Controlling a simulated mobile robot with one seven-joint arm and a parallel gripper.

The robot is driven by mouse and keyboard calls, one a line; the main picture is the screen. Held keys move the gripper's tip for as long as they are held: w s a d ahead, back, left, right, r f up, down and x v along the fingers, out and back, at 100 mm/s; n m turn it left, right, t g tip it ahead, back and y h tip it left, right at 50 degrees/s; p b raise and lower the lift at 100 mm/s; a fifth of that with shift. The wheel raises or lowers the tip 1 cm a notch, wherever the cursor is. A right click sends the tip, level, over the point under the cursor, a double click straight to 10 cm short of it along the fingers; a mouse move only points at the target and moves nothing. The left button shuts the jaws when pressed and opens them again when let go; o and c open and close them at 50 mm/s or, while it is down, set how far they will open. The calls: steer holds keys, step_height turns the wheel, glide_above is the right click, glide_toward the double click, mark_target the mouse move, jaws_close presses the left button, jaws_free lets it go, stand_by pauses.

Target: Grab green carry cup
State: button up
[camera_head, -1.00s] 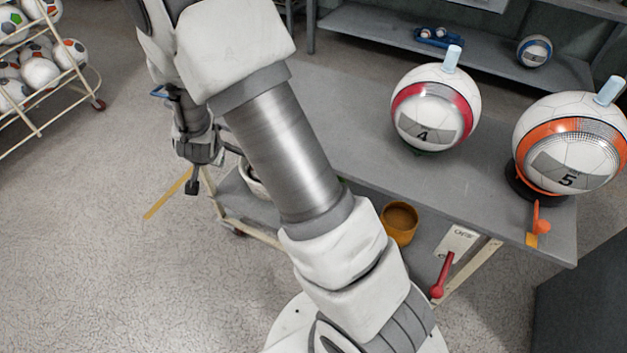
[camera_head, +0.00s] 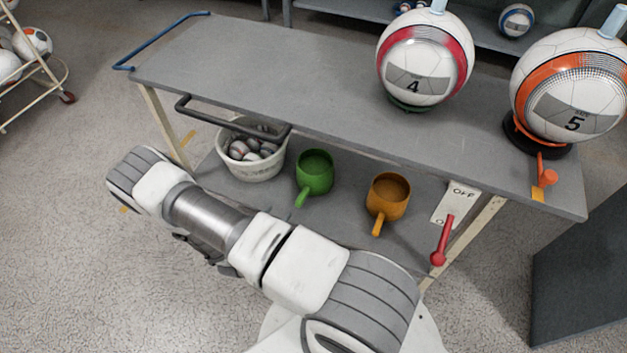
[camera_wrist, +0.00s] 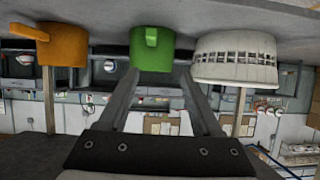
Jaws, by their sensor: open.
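The green carry cup (camera_head: 315,172) stands on the lower shelf of the cart, between a white basket and an orange cup. Its handle sticks out toward the front of the shelf. In the wrist view, which looks upside down, the green cup (camera_wrist: 152,52) is straight ahead, its handle facing me. My gripper (camera_wrist: 158,78) is open and empty, its two fingers pointing toward the cup with a gap left. In the head view my arm lies low in front of the cart, and I cannot make out the fingers there.
The orange cup (camera_head: 388,197) and the white basket of balls (camera_head: 252,166) flank the green cup. The cart's top (camera_head: 300,85) overhangs the shelf, with a dark handle bar (camera_head: 230,122) on its front. A red lever (camera_head: 441,243) is at the right.

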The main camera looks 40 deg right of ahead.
mark_target(303, 193)
steer(key=shift+h, duration=0.3)
steer(key=b+x, duration=0.1)
steer(key=x, duration=0.3)
steer(key=b+x, duration=0.1)
steer(key=x, duration=0.3)
steer(key=s+b+x, duration=0.1)
steer(key=b+x, duration=0.1)
steer(key=x, duration=0.2)
steer(key=shift+d+f, duration=0.45)
steer(key=shift+f, duration=0.1)
steer(key=b+x, duration=0.1)
steer(key=x, duration=0.1)
steer(key=b+x, duration=0.1)
steer(key=x, duration=0.1)
steer(key=shift+w+d+f+b, duration=0.1)
steer(key=shift+d+f+b, duration=0.2)
steer(key=shift+f, duration=0.15)
steer(key=shift+w+d, duration=0.15)
steer(key=shift+d, duration=0.05)
jaws_close()
